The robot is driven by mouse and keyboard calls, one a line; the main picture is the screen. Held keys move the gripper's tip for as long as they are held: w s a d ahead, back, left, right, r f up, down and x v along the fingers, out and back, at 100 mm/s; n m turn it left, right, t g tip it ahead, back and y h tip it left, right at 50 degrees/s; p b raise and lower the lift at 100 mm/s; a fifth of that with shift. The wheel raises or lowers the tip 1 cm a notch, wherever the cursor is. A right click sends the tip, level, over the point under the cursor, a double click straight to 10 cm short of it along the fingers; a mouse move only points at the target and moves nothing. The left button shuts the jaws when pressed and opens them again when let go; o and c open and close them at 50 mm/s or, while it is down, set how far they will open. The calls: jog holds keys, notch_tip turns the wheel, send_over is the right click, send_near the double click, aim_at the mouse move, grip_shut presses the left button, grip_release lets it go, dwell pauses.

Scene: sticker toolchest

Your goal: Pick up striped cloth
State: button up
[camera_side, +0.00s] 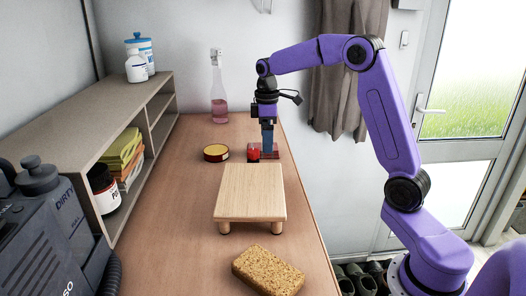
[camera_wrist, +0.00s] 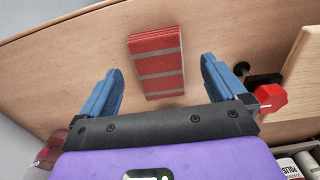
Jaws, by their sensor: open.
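The striped cloth (camera_wrist: 157,62) is a folded red stack with grey stripes, lying on the wooden tabletop. In the wrist view it is at the upper middle, between and beyond the blue fingers. My gripper (camera_wrist: 161,72) is open, with a finger on either side of the cloth's line and nothing held. In the side view my gripper (camera_side: 268,150) points down near the far end of the table, behind the wooden stand. There the cloth cannot be told apart clearly from the fingers and the red item beside them.
A red knob-like item (camera_wrist: 268,98) sits close by the right finger. A small wooden stand (camera_side: 250,190) is in front of my gripper. A round yellow-topped tin (camera_side: 216,153) and a pink bottle (camera_side: 219,100) are to the left. A sponge (camera_side: 268,270) lies nearest the camera.

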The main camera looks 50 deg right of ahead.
jog(key=shift+w+f, duration=0.15)
jog(key=shift+f, duration=1.3)
jog(key=shift+c, duration=0.3)
jog(key=c, duration=1.1)
jog(key=shift+o, duration=0.2)
jog(key=shift+r, duration=0.1)
